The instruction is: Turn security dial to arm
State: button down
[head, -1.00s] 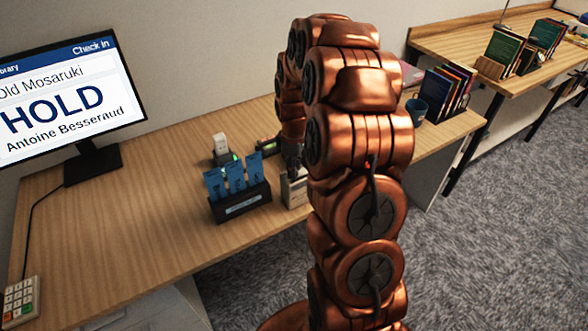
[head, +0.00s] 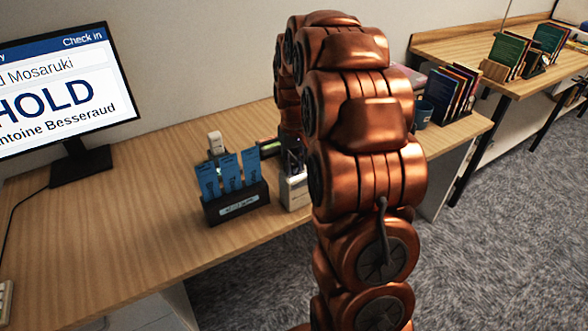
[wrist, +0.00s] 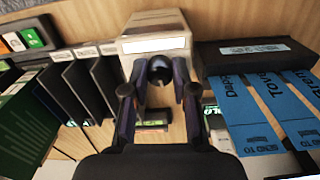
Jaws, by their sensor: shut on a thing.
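A pale box (wrist: 155,30) with a white label stands at the top middle of the wrist view. A dark round dial (wrist: 159,67) is on its facing side. My gripper (wrist: 159,78) has one finger on each side of the dial and is shut on it. The dial's markings and exact angle cannot be made out. In the head view the pale box (head: 294,192) stands near the desk's front edge, right of a black card holder. My gripper (head: 293,158) is low over it there, partly hidden by my copper arm.
The black holder (head: 238,207) with blue slips stands close to the box. A small white device (head: 216,143) is behind it. A monitor (head: 60,95) is at the left. Dark dividers (wrist: 80,85) stand left of the gripper in the wrist view.

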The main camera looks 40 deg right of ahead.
aim_at(294, 165)
jog(key=shift+m+b, duration=0.3)
jog(key=shift+m, duration=0.3)
jog(key=c, duration=0.9)
grip_release()
notch_tip(294, 165, up, 12)
dwell(0.4)
